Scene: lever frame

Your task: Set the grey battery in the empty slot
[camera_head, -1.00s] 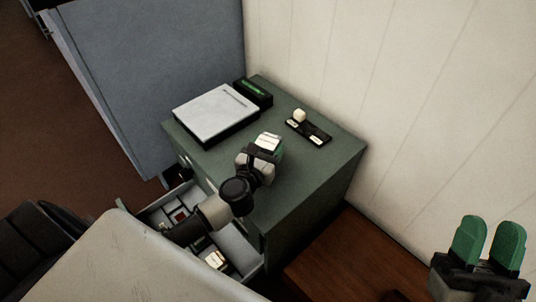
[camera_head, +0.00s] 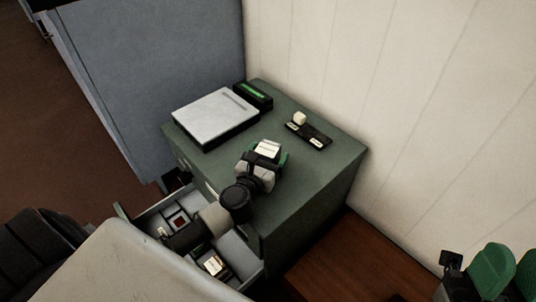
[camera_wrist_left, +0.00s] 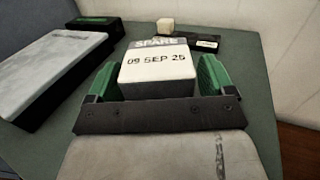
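A pale block (camera_head: 267,149) with a grey band reading "SPARE" and a white label "09 SEP 25" (camera_wrist_left: 157,68) is over the green cabinet top. It is between the green fingers of my left gripper (camera_head: 268,155). In the left wrist view the fingers (camera_wrist_left: 160,85) stand either side of it with slim gaps, so the gripper looks open around it. Whether the block rests on the cabinet is hidden. I cannot tell whether it is the grey battery. No clearly empty slot shows. My right gripper (camera_head: 510,272) is open and empty, partly cut off at lower right.
The green cabinet (camera_head: 320,170) carries a white-topped box (camera_head: 215,116), a black unit with a green display (camera_head: 253,95), and a black strip (camera_head: 322,135) with labels and a small white cube (camera_head: 300,118). An open drawer (camera_head: 235,245) below holds small items. A wall stands behind.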

